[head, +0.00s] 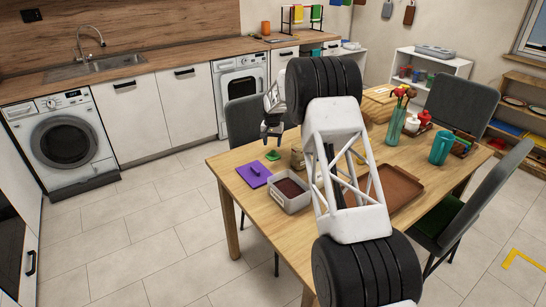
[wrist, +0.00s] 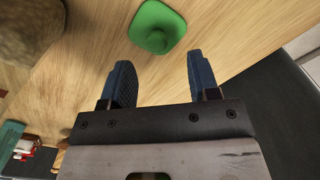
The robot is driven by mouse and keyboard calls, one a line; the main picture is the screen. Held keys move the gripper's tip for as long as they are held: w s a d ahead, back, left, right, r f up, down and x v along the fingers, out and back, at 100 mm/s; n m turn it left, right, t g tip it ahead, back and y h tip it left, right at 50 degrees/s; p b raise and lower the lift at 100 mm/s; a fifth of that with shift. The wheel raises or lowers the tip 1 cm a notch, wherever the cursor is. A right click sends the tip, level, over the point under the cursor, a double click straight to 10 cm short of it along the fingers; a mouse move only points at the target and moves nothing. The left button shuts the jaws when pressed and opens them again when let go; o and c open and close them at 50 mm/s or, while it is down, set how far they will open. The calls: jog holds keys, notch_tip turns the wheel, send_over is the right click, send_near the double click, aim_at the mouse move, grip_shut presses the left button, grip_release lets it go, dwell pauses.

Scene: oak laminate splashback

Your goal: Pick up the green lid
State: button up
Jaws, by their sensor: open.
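The green lid (wrist: 157,27) lies on the wooden table, near its far left edge in the head view (head: 273,155). It is a rounded square with a small knob in its middle. My gripper (wrist: 158,72) is open and empty in the wrist view, with the lid just beyond and between its two fingertips, not between the fingers. In the head view my gripper (head: 271,134) hangs above the table's far edge, over and slightly behind the lid. I cannot tell the exact height.
A purple board (head: 254,174) and a grey container with dark contents (head: 302,201) lie close in front of the lid. A beige jar (head: 298,158) stands to its right. A brown tray (head: 405,187) lies further right. A dark chair (head: 240,117) stands behind the table.

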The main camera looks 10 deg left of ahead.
aim_at(273, 151)
jog(key=shift+s+d+f, duration=0.1)
jog(key=shift+f, duration=1.25)
jog(key=shift+s+d+f, duration=0.1)
jog(key=shift+f, duration=1.2)
jog(key=c, duration=1)
